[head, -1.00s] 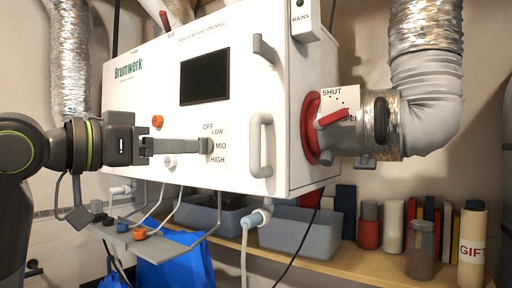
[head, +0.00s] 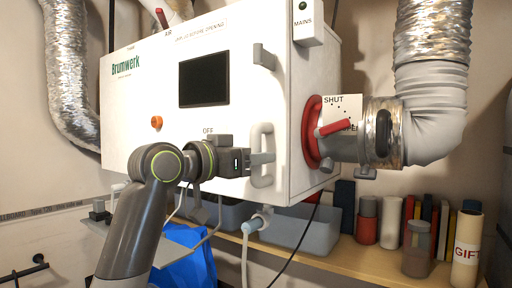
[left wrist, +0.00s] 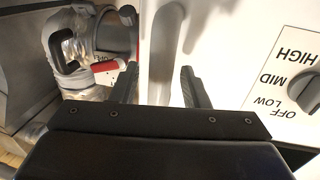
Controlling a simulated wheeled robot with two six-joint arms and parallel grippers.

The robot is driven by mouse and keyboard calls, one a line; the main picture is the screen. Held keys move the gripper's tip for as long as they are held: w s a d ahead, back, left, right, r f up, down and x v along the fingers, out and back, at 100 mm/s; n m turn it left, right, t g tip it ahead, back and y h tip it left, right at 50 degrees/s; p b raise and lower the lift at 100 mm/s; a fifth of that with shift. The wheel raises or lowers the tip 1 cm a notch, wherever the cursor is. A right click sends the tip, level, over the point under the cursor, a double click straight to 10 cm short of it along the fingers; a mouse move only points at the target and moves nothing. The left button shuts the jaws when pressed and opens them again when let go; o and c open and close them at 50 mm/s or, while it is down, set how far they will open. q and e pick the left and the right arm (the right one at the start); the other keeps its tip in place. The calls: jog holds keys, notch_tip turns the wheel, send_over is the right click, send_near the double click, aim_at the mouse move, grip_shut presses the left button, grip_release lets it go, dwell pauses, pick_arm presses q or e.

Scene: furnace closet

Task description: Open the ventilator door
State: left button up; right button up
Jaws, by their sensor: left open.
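The white ventilator cabinet (head: 150,85) marked Brumwerk hangs on the wall, its front door closed. My left gripper (head: 264,159) is at the lower handle and open. In the left wrist view the handle (left wrist: 163,45) shows between the two spread fingers (left wrist: 157,85), which are not closed on it. The mode knob (left wrist: 305,90) is beside the fingers there. In the head view my arm hides the knob. My right gripper is not in view.
A red lever (head: 335,128) with SHUT lettering is on the duct joint at the cabinet's right side. A grey bent duct (head: 435,110) rises beyond it. Below are a wooden shelf (head: 375,264) with bins and bottles, and a blue bag (head: 185,262).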

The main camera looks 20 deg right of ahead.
pick_arm(q)
jog(key=shift+w+d, duration=0.15)
jog(key=shift+d, duration=0.25)
grip_shut()
jog(key=shift+a, duration=0.1)
